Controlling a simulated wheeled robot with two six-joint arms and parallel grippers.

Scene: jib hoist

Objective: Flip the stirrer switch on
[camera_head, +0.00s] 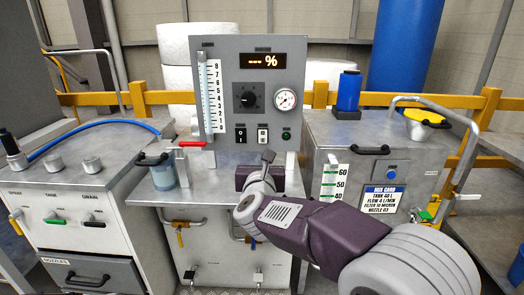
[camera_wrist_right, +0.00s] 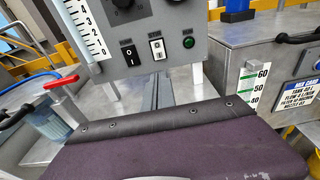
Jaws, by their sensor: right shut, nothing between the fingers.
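The grey control panel (camera_head: 228,70) stands upright at the back middle. On its lower part are a black rocker switch (camera_head: 240,135) marked I and O and a white-framed switch (camera_head: 263,134). My left gripper is not in view.
A green button (camera_head: 286,135) sits right of the switches, below a round gauge (camera_head: 286,99). A red-handled valve (camera_head: 192,144) and a cup of blue liquid (camera_head: 163,175) stand at left. A steel tank (camera_head: 370,135) with a mix card stands at right.

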